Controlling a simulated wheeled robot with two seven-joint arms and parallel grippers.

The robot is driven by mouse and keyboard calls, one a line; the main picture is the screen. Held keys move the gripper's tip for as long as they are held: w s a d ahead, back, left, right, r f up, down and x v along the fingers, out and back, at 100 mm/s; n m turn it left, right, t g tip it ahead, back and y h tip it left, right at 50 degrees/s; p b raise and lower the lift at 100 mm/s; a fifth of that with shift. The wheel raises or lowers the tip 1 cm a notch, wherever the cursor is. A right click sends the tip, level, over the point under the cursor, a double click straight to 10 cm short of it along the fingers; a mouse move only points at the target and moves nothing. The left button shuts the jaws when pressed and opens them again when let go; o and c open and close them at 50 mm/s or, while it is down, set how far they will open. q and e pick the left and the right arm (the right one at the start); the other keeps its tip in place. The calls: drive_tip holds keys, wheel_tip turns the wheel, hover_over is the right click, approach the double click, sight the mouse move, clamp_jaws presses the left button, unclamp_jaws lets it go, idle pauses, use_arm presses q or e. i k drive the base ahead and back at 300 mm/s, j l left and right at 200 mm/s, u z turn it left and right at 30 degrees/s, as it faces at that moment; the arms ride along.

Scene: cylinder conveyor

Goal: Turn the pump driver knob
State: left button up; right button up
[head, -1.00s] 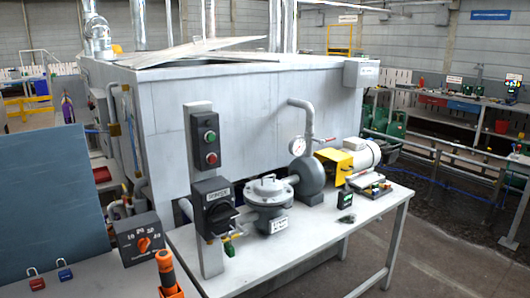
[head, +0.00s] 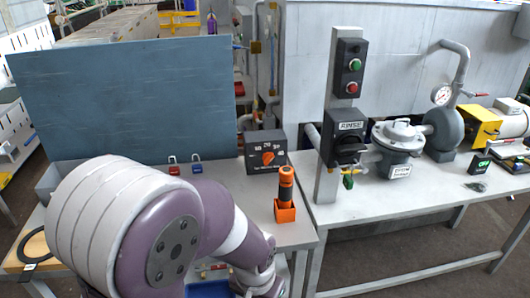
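A dark control box (head: 283,139) stands on the left bench, with an orange rotary knob (head: 267,158) on its front and numbers around it. The small print under the knob is too small to read surely. A second dark box marked RINSE, with a black rotary switch (head: 346,148), is mounted on a grey post to its right. My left arm comes in from the lower left and runs down out of the frame near the bottom middle, in front of the bench. Neither gripper shows.
An orange-handled tool (head: 286,187) stands in an orange holder just in front of the dark box. Red (head: 174,166) and blue (head: 197,165) padlocks lie left of it. A blue-grey panel (head: 125,105) stands behind. The pump (head: 398,145) sits on the right bench.

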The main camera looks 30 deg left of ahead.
sight(267, 157)
drive_tip(key=i+u, duration=0.1)
drive_tip(key=u, duration=0.4)
drive_tip(key=l+u, duration=0.1)
drive_tip(key=u, duration=0.4)
drive_tip(key=i+l+u, duration=0.1)
drive_tip(key=u, duration=0.35)
drive_tip(key=i+l+u, duration=0.15)
drive_tip(key=l+u, duration=0.3)
drive_tip(key=l, duration=0.65)
drive_tip(key=l+u, duration=0.4)
drive_tip(key=l, duration=0.65)
drive_tip(key=i+l, duration=0.15)
drive_tip(key=l, duration=0.25)
drive_tip(key=i+l, duration=0.2)
drive_tip(key=l, duration=0.2)
